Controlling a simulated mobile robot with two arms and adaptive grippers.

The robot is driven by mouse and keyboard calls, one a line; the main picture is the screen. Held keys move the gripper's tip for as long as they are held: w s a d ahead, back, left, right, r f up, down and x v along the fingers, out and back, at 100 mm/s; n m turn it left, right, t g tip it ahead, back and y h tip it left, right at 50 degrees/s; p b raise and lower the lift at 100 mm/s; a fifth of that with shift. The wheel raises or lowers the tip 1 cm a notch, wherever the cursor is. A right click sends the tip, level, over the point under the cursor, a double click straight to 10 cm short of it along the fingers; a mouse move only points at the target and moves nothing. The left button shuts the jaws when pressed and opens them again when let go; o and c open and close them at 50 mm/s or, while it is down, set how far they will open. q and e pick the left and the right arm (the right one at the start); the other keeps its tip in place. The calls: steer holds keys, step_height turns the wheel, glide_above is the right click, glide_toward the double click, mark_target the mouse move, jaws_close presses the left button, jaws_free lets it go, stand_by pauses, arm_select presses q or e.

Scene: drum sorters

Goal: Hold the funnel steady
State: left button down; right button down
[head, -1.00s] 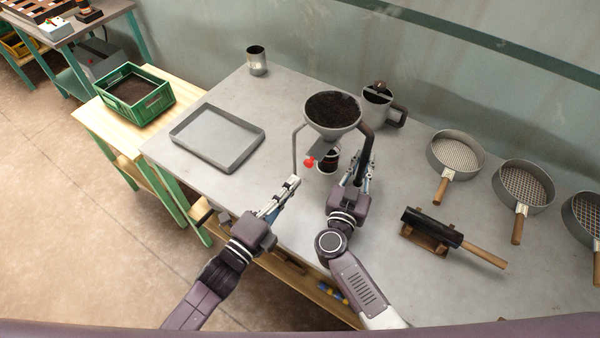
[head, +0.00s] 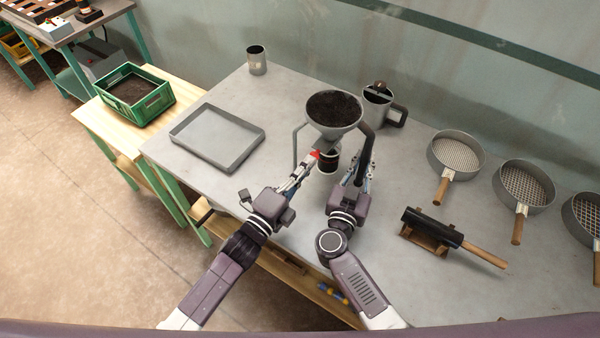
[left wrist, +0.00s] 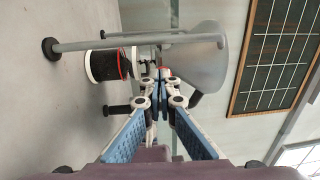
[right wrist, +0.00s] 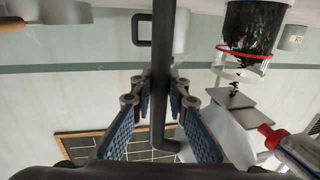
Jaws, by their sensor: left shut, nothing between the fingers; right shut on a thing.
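The grey funnel (head: 333,110), filled with dark soil, stands upright in its stand on the table. My right gripper (head: 360,168) is shut on the stand's dark post (head: 364,150), which also runs between the fingers in the right wrist view (right wrist: 160,70). My left gripper (head: 308,164) is shut and empty, its tips at the red knob (head: 315,154) of the grey slide plate (right wrist: 237,107) under the funnel. A cup (head: 328,160) with a red ring stands below the outlet. Dark specks show between plate and cup in the right wrist view.
A grey tray (head: 254,158) lies left, with a metal cup (head: 257,60) behind it. A mug (head: 377,100) stands just behind the funnel. Sieves (head: 456,136) and a dark cylinder on a wooden rest (head: 432,225) are on the right. A green crate (head: 165,103) stands on the side table.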

arm_select(q)
steer(key=shift+d, duration=0.1)
arm_select(e)
steer(key=shift+a, duration=0.1)
arm_select(q)
steer(key=r+v, duration=0.1)
steer(key=v, duration=1.3)
steer(key=shift+f, duration=0.4)
arm_select(e)
steer(key=c, duration=1.8)
jaws_free()
